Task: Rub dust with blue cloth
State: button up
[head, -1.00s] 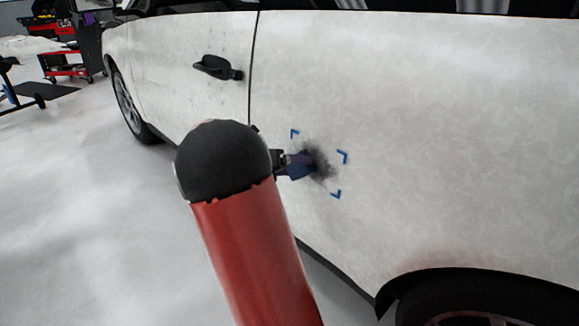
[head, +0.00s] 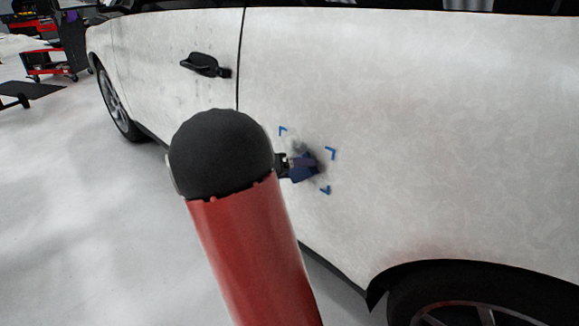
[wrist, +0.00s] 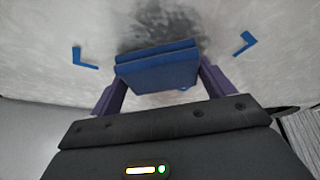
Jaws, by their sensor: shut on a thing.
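A dark smudge of dust (head: 309,153) marks the white car panel (head: 430,150), framed by blue corner marks (head: 331,153). My gripper (head: 287,166) is at the panel, partly hidden behind my red and black arm. It is shut on the blue cloth (head: 302,170), which covers the lower left part of the smudge in the head view. In the wrist view the folded blue cloth (wrist: 158,72) sits between the purple fingers of my gripper (wrist: 158,85). The dust (wrist: 160,28) shows just beyond the cloth's far edge. I cannot tell whether the cloth touches the panel.
A black door handle (head: 206,65) sticks out at the upper left of the panel. A rear wheel (head: 480,305) is at the lower right, a front wheel (head: 116,100) at the left. A red cart (head: 48,65) stands far back left. The grey floor (head: 80,220) at the left is clear.

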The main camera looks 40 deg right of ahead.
aim_at(306, 174)
jog(key=shift+s+d+p, duration=0.15)
jog(key=shift+s, duration=0.75)
jog(key=shift+s+d+p, duration=0.1)
jog(key=shift+s+p, duration=0.05)
jog(key=shift+s, duration=0.7)
jog(key=shift+s+d, duration=0.15)
jog(key=shift+s, duration=2)
jog(key=shift+d+r, duration=0.15)
jog(key=shift+r, duration=0.7)
jog(key=shift+w+a+r, duration=0.2)
jog(key=shift+w+r, duration=0.1)
jog(key=shift+w, duration=1.7)
jog(key=shift+w+a+r, duration=0.2)
jog(key=shift+w+r, duration=0.05)
jog(key=shift+w, duration=1.75)
jog(key=shift+w+a+r, duration=0.2)
jog(key=shift+w+r, duration=0.1)
jog(key=shift+w, duration=1.7)
jog(key=shift+s+d, duration=0.2)
jog(key=shift+s, duration=0.95)
jog(key=shift+s+d, duration=0.15)
jog(key=shift+s, duration=0.95)
jog(key=shift+s+d, duration=0.15)
jog(key=shift+s, duration=3.6)
